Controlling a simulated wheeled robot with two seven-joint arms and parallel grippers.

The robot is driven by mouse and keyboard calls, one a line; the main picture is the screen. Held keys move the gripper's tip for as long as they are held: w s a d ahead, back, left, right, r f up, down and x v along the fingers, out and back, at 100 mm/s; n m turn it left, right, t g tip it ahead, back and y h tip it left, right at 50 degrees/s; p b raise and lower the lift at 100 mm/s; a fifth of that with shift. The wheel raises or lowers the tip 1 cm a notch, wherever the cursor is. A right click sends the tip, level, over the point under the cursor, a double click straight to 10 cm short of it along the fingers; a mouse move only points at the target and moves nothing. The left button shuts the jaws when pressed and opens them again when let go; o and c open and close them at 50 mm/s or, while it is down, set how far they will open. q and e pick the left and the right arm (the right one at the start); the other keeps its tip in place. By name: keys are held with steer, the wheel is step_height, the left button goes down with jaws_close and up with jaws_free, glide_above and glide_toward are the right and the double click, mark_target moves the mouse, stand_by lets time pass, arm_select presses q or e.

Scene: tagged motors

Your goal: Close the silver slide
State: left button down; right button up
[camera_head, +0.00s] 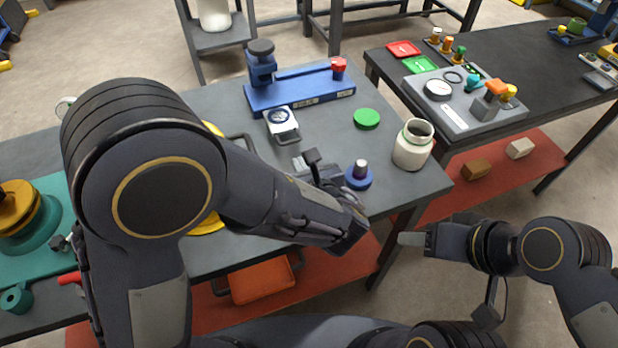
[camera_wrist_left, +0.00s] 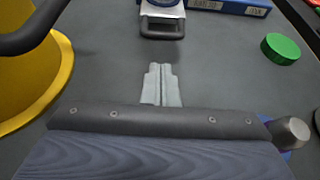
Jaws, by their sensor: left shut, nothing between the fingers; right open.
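The silver slide (camera_head: 282,121) juts from the front of a blue fixture (camera_head: 300,88) on the grey table, with a round dial on top and a loop handle (camera_head: 288,137) at its near end. In the left wrist view the slide (camera_wrist_left: 163,12) is at the top centre, its dark handle toward me. My left gripper (camera_head: 300,163) is in front of the handle, apart from it; its pale fingers (camera_wrist_left: 160,68) are together and empty. My left arm hides part of the table. My right gripper (camera_head: 412,238) is open and empty, off the table's right edge.
A green disc (camera_head: 367,118), a white jar (camera_head: 413,145) and a blue-based knob (camera_head: 358,175) stand right of my left gripper. A yellow cone (camera_wrist_left: 28,60) with a dark bar is at left in the wrist view. Bare table lies between fingers and handle.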

mark_target(278, 116)
arm_select(q)
steer(key=shift+w+a+r, duration=0.15)
steer(key=shift+w, duration=0.4)
steer(key=shift+w+a+r, duration=0.1)
steer(key=shift+w+a, duration=0.05)
steer(key=shift+w, duration=0.35)
steer(key=shift+w+a+r, duration=0.15)
steer(key=shift+w, duration=0.4)
steer(key=w+a, duration=0.1)
steer(key=w, duration=0.2)
steer(key=w+a, duration=0.1)
steer(key=w, duration=0.3)
steer(key=w+a+b, duration=0.1)
steer(key=w, duration=0.2)
steer(key=shift+w+a, duration=0.2)
steer(key=shift+a, duration=0.05)
steer(key=shift+r, duration=0.1)
steer(key=shift+w, duration=0.1)
